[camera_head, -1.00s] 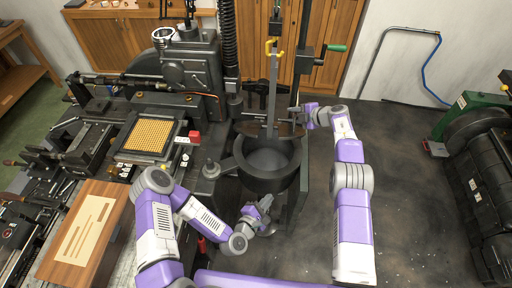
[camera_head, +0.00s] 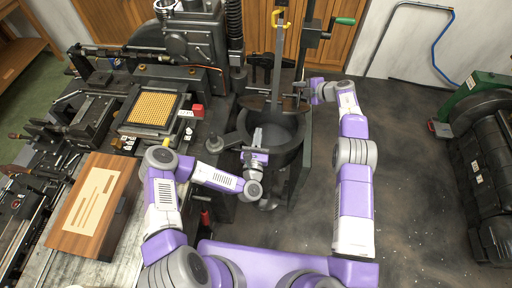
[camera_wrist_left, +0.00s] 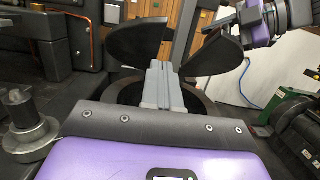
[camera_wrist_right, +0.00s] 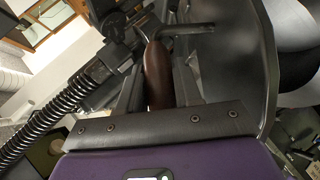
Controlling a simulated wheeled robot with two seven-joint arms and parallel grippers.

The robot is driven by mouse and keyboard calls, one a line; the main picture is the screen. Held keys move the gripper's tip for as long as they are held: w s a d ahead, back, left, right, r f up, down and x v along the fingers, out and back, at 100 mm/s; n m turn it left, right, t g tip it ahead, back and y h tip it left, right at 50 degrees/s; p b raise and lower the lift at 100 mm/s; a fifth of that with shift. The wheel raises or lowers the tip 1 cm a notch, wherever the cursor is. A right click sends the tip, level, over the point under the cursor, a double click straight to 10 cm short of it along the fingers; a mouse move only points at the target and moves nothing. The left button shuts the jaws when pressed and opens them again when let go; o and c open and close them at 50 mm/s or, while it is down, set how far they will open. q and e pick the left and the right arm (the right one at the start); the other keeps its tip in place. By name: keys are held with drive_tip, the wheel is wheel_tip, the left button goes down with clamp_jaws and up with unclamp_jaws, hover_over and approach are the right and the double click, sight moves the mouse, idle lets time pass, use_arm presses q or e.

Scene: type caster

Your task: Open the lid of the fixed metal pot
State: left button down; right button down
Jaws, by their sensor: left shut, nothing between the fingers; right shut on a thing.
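The dark round metal pot (camera_head: 288,152) stands at the middle of the head view. Two dark lid halves stand raised over its back part; the left half (camera_wrist_left: 137,42) and right half (camera_wrist_left: 212,56) show apart in the left wrist view. My left gripper (camera_head: 257,134) is shut and empty over the pot's front left; its fingers (camera_wrist_left: 161,82) point toward the gap between the halves. My right gripper (camera_head: 305,94) is at the back right of the pot. In the right wrist view it is shut on a brown handle (camera_wrist_right: 157,78).
A grey upright bar (camera_head: 279,55) with a yellow hook rises behind the pot. A machine bench with a yellow-grid tray (camera_head: 152,110) and wooden board (camera_head: 92,208) fills the left. A green-and-black machine (camera_head: 490,130) stands at far right. Floor between is open.

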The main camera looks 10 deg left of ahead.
sight(261, 110)
use_arm(q)
drive_tip(key=w+r, duration=0.3)
drive_tip(key=shift+w+r, duration=0.25)
drive_tip(key=shift+w, duration=0.05)
drive_tip(key=shift+w+a+r+g, duration=0.1)
drive_tip(key=shift+w+r+g, duration=0.3)
drive_tip(key=shift+r, duration=0.4)
drive_tip(key=shift+w+r, duration=0.1)
drive_tip(key=shift+w, duration=0.1)
use_arm(e)
drive_tip(key=shift+a+f, duration=0.1)
drive_tip(key=shift+a, duration=0.05)
use_arm(q)
drive_tip(key=shift+r, duration=0.1)
use_arm(e)
drive_tip(key=shift+s+f, duration=0.1)
drive_tip(key=shift+f, duration=0.05)
drive_tip(key=c, duration=0.9)
unclamp_jaws()
drive_tip(key=shift+o, duration=0.2)
use_arm(q)
drive_tip(key=shift+s, duration=0.1)
